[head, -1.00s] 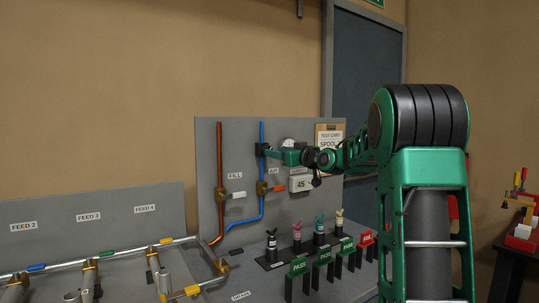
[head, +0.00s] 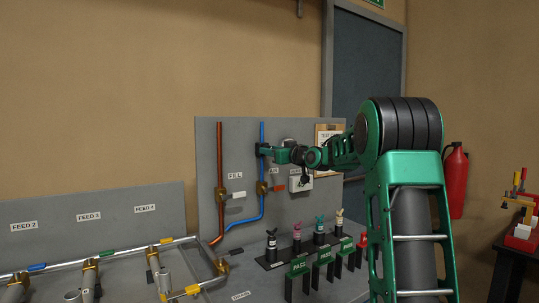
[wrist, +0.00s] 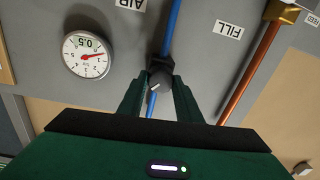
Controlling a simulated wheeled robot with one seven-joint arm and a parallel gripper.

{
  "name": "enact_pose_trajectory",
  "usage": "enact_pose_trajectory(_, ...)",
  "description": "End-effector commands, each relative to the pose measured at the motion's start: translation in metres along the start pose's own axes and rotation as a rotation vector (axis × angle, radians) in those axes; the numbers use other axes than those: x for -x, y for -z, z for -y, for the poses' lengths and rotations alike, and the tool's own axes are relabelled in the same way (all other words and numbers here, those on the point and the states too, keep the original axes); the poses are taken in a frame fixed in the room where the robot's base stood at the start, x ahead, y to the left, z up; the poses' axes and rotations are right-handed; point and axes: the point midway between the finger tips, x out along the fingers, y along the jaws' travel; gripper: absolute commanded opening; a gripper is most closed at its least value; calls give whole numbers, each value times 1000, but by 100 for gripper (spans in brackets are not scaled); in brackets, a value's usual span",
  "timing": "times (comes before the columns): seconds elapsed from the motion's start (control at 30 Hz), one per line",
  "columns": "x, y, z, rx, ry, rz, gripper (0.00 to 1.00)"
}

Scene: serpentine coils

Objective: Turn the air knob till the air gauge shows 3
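The air gauge (wrist: 86,54) is a round white dial, seen upside down in the wrist view; its red needle points right and slightly up in the picture. In the head view the gauge (head: 289,141) is partly behind my arm. The dark air knob (wrist: 160,78) with a white mark sits on the blue pipe (wrist: 173,22), between my fingers. My gripper (wrist: 162,84) appears shut on it, the fingers against both sides. In the head view my gripper (head: 263,150) is at the blue pipe's upper end and hides much of the knob.
A copper pipe (head: 219,155) with a FILL label (head: 235,175) runs left of the blue pipe. Below stand several small bottles (head: 320,232) and green PASS signs (head: 300,266). A clipboard (head: 330,129) hangs behind my arm. A red extinguisher (head: 455,183) is at right.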

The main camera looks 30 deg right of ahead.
Motion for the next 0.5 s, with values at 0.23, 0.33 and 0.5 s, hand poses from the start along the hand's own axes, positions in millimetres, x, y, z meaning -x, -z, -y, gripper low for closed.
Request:
enact_pose_trajectory(0.23, 1, 0, 0, -26, -11, -2, 9)
enact_pose_trajectory(0.33, 1, 0, 0, -65, -11, -3, 9)
enact_pose_trajectory(0.5, 0, 0, 0, -174, -10, -8, 9)
